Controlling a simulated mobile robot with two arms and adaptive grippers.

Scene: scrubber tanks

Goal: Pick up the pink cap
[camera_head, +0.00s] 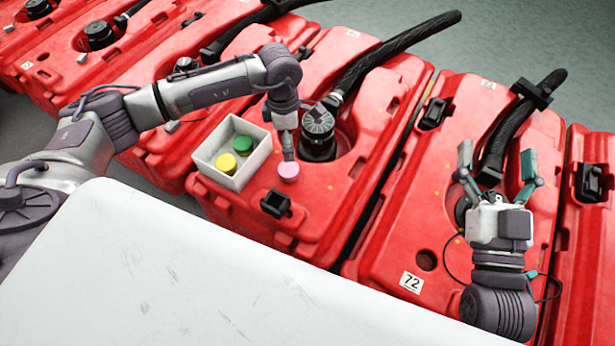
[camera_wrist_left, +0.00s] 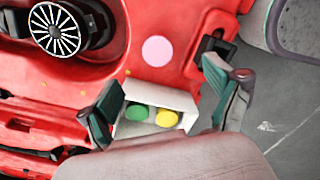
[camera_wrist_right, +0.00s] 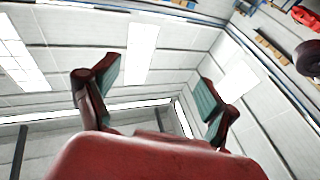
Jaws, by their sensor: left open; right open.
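The pink cap (camera_head: 289,171) lies on top of a red tank, just right of a white open box (camera_head: 256,166). In the left wrist view the pink cap (camera_wrist_left: 158,50) is a plain pink disc beyond the fingertips, between their lines. My left gripper (camera_head: 288,156) points down over the cap, seen edge-on in the head view. In the left wrist view its two fingers (camera_wrist_left: 161,82) are spread and empty; contact with the cap cannot be told. My right gripper (camera_head: 497,156) is open and empty, above another red tank, pointing up; its fingers (camera_wrist_right: 158,76) also show against the ceiling.
A black ribbed tank lid (camera_head: 318,122) with a thick hose (camera_head: 385,60) stands behind the pink cap. A black latch (camera_head: 276,204) is in front. A white surface (camera_head: 160,285) fills the foreground.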

